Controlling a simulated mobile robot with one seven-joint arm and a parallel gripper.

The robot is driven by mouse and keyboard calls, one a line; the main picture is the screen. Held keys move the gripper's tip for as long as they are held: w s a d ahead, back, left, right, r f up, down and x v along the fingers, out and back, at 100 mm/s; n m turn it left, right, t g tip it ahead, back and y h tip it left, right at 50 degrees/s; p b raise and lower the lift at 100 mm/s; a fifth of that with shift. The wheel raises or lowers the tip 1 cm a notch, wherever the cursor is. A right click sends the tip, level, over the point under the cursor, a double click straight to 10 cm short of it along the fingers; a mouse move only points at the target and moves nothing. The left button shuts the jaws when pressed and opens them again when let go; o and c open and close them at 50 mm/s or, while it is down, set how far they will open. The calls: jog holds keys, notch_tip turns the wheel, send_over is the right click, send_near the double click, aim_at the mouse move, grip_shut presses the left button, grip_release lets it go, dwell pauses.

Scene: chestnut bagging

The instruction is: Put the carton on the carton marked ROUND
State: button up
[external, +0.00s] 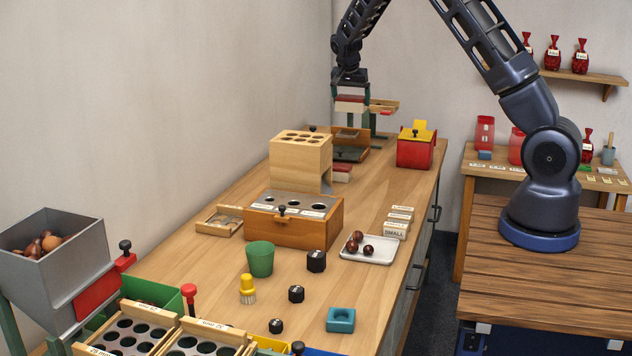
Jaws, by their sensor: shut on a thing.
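My gripper (351,92) is at the far end of the bench, up in the air. It is shut on a small carton (350,104) with a pale top and a red side, held well above the bench top. Another low red-and-white carton (342,174) lies on the bench behind the tall wooden block, which hides part of it. It is below my gripper in the picture and nearer the camera. I cannot read any marking on either carton, so I cannot tell which is marked ROUND.
A tall wooden block with holes (301,165) and a wooden box with a grey holed top (294,220) stand mid-bench. A red box with a yellow top (415,150) stands right of the low carton. A dark-bottomed wooden tray (349,153) and a raised wooden tray (384,106) are behind.

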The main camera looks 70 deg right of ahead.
aim_at(338, 96)
jog(key=w, duration=0.1)
jog(key=w+a, duration=0.1)
jog(key=w+r, duration=0.1)
jog(key=shift+w+a, duration=0.15)
jog(key=shift+a, duration=0.15)
jog(key=shift+w+a, duration=0.2)
jog(key=shift+w, duration=0.1)
notch_tip(338, 96, down, 20)
jog(key=shift+r, duration=0.1)
jog(key=o, duration=0.8)
jog(key=shift+o, duration=0.2)
